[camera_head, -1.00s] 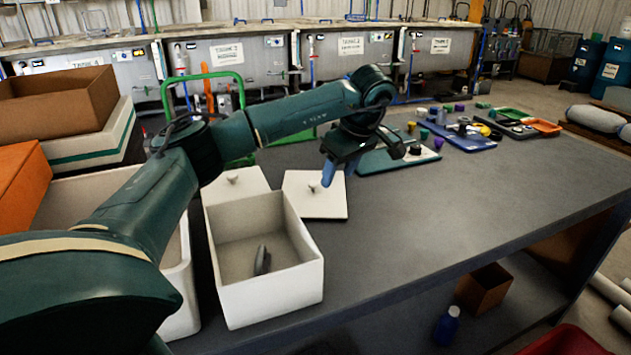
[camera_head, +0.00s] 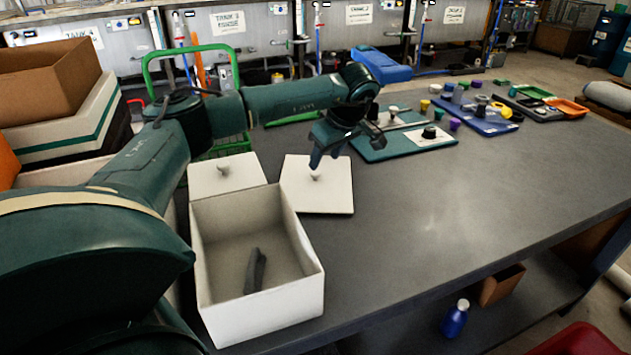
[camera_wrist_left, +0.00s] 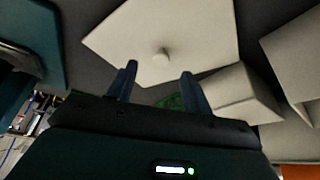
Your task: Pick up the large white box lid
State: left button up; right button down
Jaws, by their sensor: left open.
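The large white box lid (camera_head: 332,197) lies flat on the dark table, with a small knob (camera_head: 316,178) at its middle. My left gripper (camera_head: 322,158) is open and empty above this lid, fingers pointing down. In the left wrist view, the lid (camera_wrist_left: 200,30) fills the upper middle, and its knob (camera_wrist_left: 161,57) shows between and just past the open fingertips (camera_wrist_left: 159,70). I see no contact with the knob. An open white box (camera_head: 262,308) stands in front, with a dark object (camera_head: 256,271) inside. My right gripper is not in view.
A smaller white lidded piece (camera_head: 222,184) with a knob sits behind the open box, left of the large lid. A teal board (camera_head: 380,150) and a blue tray (camera_head: 482,121) with small parts lie behind right. The table's right middle is clear.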

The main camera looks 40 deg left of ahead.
aim_at(317, 172)
pick_arm(q)
jog(key=x, duration=0.5)
jog(key=shift+s+a+f, duration=0.1)
jog(key=shift+a+f, duration=0.15)
jog(key=shift+a, duration=0.15)
grip_shut()
